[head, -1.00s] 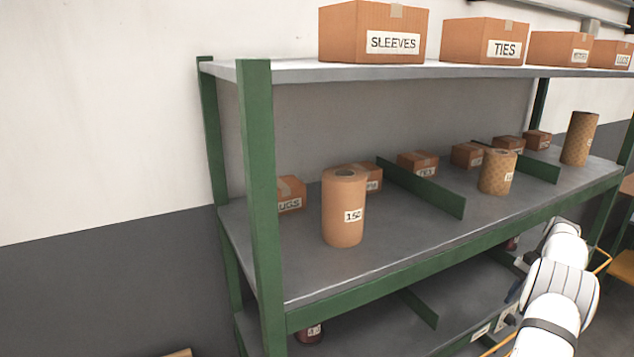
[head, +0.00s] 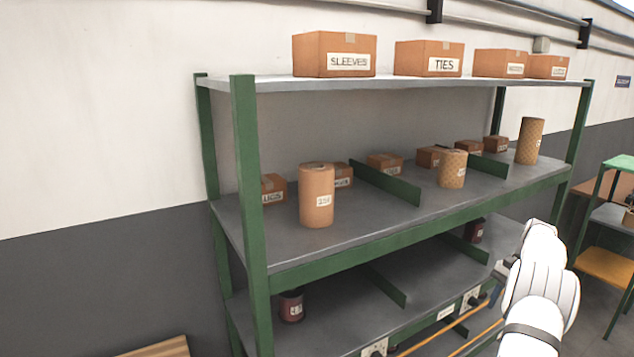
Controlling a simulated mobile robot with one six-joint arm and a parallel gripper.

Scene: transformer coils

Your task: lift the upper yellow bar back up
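Two thin yellow bars run slantwise along the front of the lower shelf in the head view. The upper yellow bar (head: 432,338) passes just in front of the shelf's front edge. The other yellow bar (head: 474,341) runs below and to the right of it. Both pass out of sight at the bottom edge and towards my white arm. My gripper (head: 497,285) is at the far side of the arm, near the right part of the lower shelf. It is mostly hidden by the arm, so its fingers and any contact with a bar cannot be made out.
A green-framed rack holds labelled boxes (head: 334,54) on top and brown rolls (head: 316,195) on the middle shelf. A dark red coil (head: 291,307) stands on the lower shelf (head: 340,325), beside a green divider (head: 386,285). A green-and-yellow stand (head: 606,265) is at right.

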